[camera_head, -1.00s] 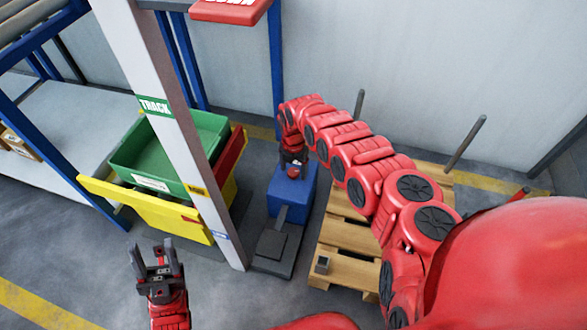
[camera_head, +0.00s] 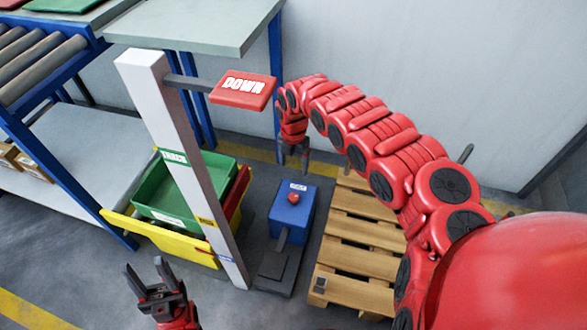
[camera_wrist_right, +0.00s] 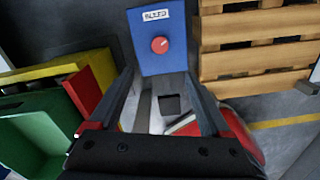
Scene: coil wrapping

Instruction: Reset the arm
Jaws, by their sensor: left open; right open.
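My right arm reaches in from the right in the head view and curves over the pallet. Its gripper (camera_head: 294,158) is open and empty, with the fingers pointing down above and behind a blue box. The blue box (camera_head: 291,215) has a red button (camera_head: 293,198) and a small white label on its top. In the right wrist view the red button (camera_wrist_right: 160,45) lies beyond the open fingers, apart from them. My left gripper (camera_head: 153,275) is open and empty at the bottom left of the head view, pointing up in the picture.
A white post (camera_head: 180,160) carries a red DOWN sign (camera_head: 243,90). A wooden pallet (camera_head: 355,245) lies right of the box. A roller conveyor (camera_head: 35,65) and table (camera_head: 195,30) are at the back left.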

